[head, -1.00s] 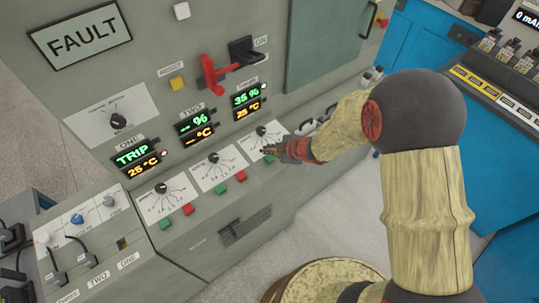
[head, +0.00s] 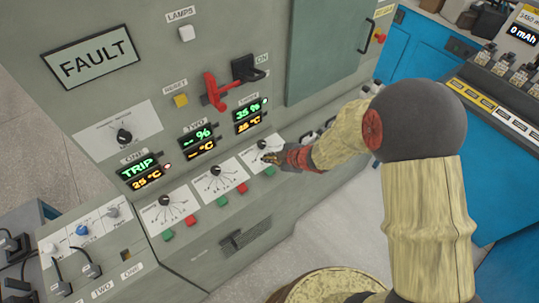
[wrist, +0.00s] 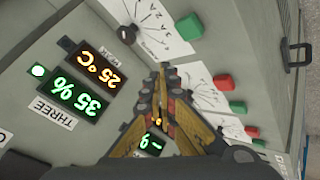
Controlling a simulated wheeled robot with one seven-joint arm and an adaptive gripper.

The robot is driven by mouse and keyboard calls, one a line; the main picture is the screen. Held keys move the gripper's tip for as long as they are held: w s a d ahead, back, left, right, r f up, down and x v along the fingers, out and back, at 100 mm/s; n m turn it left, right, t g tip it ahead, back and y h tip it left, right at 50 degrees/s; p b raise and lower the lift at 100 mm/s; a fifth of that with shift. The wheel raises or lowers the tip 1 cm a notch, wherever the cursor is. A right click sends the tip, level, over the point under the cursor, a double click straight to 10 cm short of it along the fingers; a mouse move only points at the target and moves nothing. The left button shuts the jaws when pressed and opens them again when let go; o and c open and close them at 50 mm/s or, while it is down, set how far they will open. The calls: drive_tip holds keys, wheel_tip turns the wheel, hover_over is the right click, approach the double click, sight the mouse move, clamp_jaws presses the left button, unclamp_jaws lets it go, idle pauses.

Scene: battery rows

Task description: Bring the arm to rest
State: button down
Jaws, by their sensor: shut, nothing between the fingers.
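My gripper (head: 270,158) is shut and empty. In the head view it is in front of the sloped panel, close to the rightmost dial (head: 262,144) under the display marked THREE (head: 248,115). In the wrist view my gripper (wrist: 163,68) has its fingertips together, pointing toward the panel between the dials. The THREE display (wrist: 88,78) reads 35 % and 25 °C there. I cannot tell whether the fingertips touch the panel. My arm reaches in from the right of the head view, bent at a dark round joint.
The grey cabinet bears a FAULT sign (head: 90,62), a red switch handle (head: 215,92) and a yellow RESET button (head: 180,100). Red and green buttons line its lower edge. A plug panel (head: 85,240) stands at left, a blue bench (head: 425,55) at right. Pale floor is clear between.

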drive_tip(key=d+f+m+h, duration=0.1)
drive_tip(key=d, duration=0.1)
drive_tip(key=s+d+f+m+h, duration=0.1)
drive_tip(key=d, duration=0.2)
drive_tip(key=s+d+f+m+h, duration=0.1)
drive_tip(key=d+f, duration=0.1)
drive_tip(key=shift+d+m+g+h, duration=0.3)
drive_tip(key=shift+d+h, duration=0.1)
drive_tip(key=s+d+r+m+g+h+b, duration=0.25)
drive_tip(key=s+d+r+m+h, duration=0.25)
drive_tip(key=s+d+r+m, duration=0.8)
drive_tip(key=s+a+r+m+t+y+b, duration=0.1)
drive_tip(key=s+a+r+t+y+b, duration=0.1)
drive_tip(key=s+r, duration=1)
wheel_tip(320, 180, up, 3)
drive_tip(key=shift+a+f+m+b, duration=0.15)
drive_tip(key=shift+a+m+b, duration=0.15)
drive_tip(key=shift+a+b, duration=0.55)
drive_tip(key=shift+a, duration=0.1)
